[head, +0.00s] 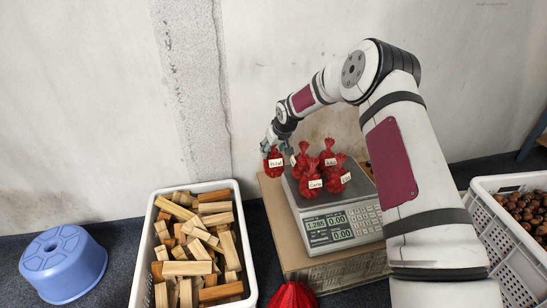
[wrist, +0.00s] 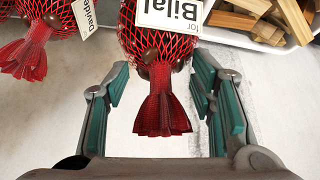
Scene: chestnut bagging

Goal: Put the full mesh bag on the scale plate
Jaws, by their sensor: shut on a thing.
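My gripper (head: 270,143) is shut on a full red mesh bag labelled "Bilal" (head: 274,162). In the wrist view, this bag (wrist: 158,45) sits between the teal finger pads of my gripper (wrist: 160,78), its red gathered end toward the palm. In the head view, the held bag is at the left edge of the scale plate (head: 356,198); whether it touches the plate cannot be told. Several full red bags stand on the plate, among them one labelled "Carla" (head: 311,173). A bag labelled "Davide" (wrist: 30,45) shows beside the held one in the wrist view.
The scale (head: 340,228) stands on a cardboard box (head: 295,258). A white crate of wood blocks (head: 139,258) is at left, with a blue stool (head: 62,262) beyond it. A crate of chestnuts (head: 500,250) is at right. Red mesh (head: 292,296) shows at the bottom edge.

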